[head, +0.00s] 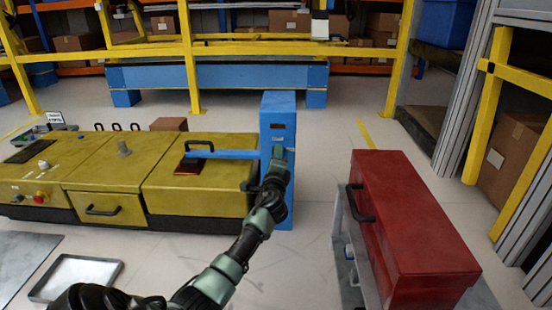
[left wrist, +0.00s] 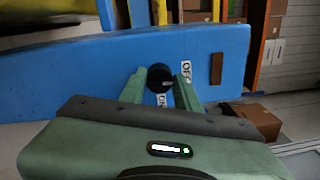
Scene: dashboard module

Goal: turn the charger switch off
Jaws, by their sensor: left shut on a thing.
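The charger is a tall blue post (head: 278,112) right of the middle in the head view, with a blue arm reaching left over the yellow machine. In the left wrist view the blue panel (left wrist: 90,75) carries a round black switch knob (left wrist: 160,77). An OFF label (left wrist: 187,71) is at its upper right and an ON label (left wrist: 163,100) just below it. My left gripper (head: 277,158) is at the post's face, its two green fingers shut on the knob, one on each side. The knob is hidden in the head view. My right gripper is not in view.
The yellow machine (head: 110,175) with black handles stands left of the post. A red toolbox (head: 415,220) is on a cart at the right. Open floor (head: 325,180) lies between post and toolbox.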

